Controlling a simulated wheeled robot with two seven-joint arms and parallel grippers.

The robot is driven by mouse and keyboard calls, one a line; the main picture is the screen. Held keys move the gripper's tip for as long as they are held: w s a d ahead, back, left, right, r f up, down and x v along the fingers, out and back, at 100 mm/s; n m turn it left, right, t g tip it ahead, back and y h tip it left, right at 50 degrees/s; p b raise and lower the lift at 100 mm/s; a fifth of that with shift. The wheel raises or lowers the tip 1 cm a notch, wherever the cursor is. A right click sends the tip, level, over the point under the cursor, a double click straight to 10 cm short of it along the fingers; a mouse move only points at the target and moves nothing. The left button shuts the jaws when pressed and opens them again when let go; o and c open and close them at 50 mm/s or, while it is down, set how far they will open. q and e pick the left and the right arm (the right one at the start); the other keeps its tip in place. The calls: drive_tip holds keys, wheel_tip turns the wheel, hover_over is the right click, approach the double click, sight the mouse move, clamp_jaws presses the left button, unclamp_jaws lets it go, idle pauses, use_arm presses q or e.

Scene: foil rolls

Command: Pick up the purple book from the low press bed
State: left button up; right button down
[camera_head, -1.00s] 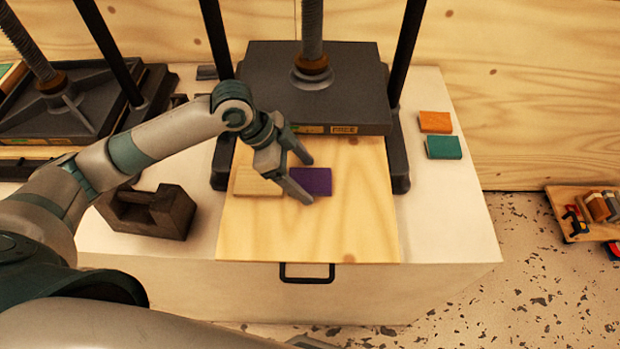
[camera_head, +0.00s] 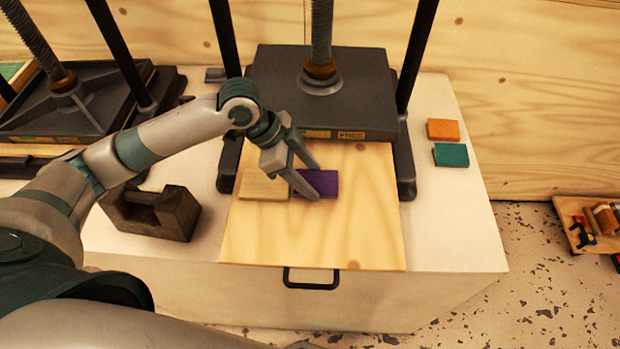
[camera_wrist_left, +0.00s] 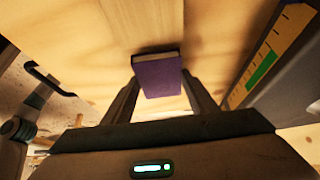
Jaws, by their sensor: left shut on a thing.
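The purple book (camera_head: 329,184) is on the pale wooden bed board (camera_head: 300,238) of the press in the head view, right of a tan block (camera_head: 262,187). My left gripper (camera_head: 315,182) reaches in from the left with its fingers over the book and hides part of it. In the left wrist view, the purple book (camera_wrist_left: 158,76) sits between the two fingers of my left gripper (camera_wrist_left: 160,88), which is shut on it. A dark shadow lies along its far edge; whether it is clear of the board I cannot tell. My right gripper is not in view.
The dark press plate (camera_head: 322,90) and its posts stand just behind. A dark metal block (camera_head: 160,212) lies left of the board. An orange block (camera_head: 443,129) and a green block (camera_head: 451,155) lie at the right. A handle (camera_head: 311,280) is at the front.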

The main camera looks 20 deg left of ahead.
sight(323, 182)
use_arm(q)
drive_tip(key=shift+r, duration=0.4)
wheel_tip(323, 182, up, 2)
drive_tip(key=shift+r+b, duration=0.15)
drive_tip(key=shift+b, duration=0.6)
drive_tip(key=s+d+r+p, duration=0.3)
drive_tip(key=s+d+r, duration=0.3)
drive_tip(key=s, duration=0.3)
drive_tip(key=shift+s+d+r, duration=0.25)
drive_tip(key=shift+d+r, duration=0.1)
drive_tip(key=shift+r, duration=0.15)
